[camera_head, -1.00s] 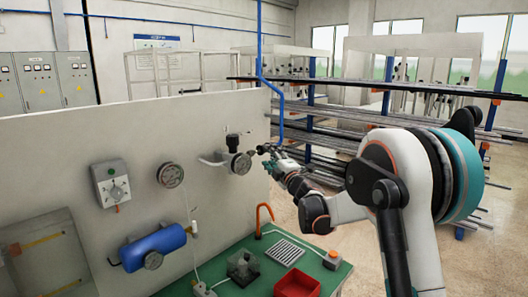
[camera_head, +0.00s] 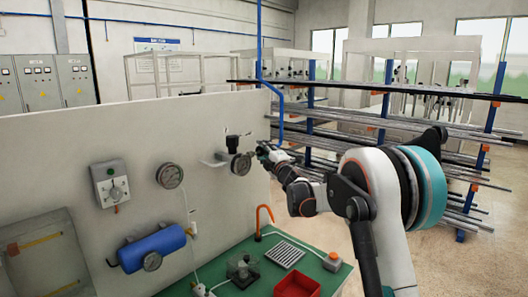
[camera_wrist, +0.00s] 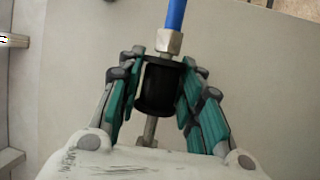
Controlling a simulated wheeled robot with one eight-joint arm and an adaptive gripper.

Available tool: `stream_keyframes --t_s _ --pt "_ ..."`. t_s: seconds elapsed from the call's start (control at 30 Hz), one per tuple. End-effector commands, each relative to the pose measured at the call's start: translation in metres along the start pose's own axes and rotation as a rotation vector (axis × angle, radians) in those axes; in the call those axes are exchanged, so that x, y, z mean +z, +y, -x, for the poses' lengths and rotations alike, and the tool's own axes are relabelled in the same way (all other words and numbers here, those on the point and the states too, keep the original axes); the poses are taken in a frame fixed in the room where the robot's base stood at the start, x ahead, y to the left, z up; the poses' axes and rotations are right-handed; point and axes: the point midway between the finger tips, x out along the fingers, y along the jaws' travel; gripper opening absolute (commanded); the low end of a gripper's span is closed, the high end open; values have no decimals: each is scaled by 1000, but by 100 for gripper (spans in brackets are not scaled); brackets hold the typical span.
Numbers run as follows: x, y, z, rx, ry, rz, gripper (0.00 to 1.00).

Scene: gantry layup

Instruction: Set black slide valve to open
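In the wrist view, the black slide valve (camera_wrist: 158,92) is a dark cylinder with a wider collar at its upper end. A metal fitting and a blue tube (camera_wrist: 175,14) join it above, and a metal stem shows below. My gripper (camera_wrist: 161,62) has its grey and teal fingers on both sides of it, with a narrow space at the tips; contact is not clear. In the head view, my gripper (camera_head: 264,150) is by the panel's right end, below the blue line (camera_head: 281,110). The valve is too small and covered to make out there.
The panel (camera_head: 100,135) carries a gauge (camera_head: 170,175), a black-knobbed regulator (camera_head: 232,143), a rotary switch (camera_head: 110,183) and a blue cylinder (camera_head: 152,247). A green bench (camera_head: 330,283) with a red bin (camera_head: 297,285) stands below. Pipe racks (camera_head: 350,130) stand behind my arm.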

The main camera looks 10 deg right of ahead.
Motion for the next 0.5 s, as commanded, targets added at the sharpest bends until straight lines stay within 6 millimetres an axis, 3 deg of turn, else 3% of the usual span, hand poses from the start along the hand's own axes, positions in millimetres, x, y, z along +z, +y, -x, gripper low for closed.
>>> stream_keyframes --t_s 0.17,0.4,0.5 --pt "-3 0 1 0 0 0 0" --pt "-31 -1 13 0 1 1 0" --pt "-32 -1 14 0 0 0 0"
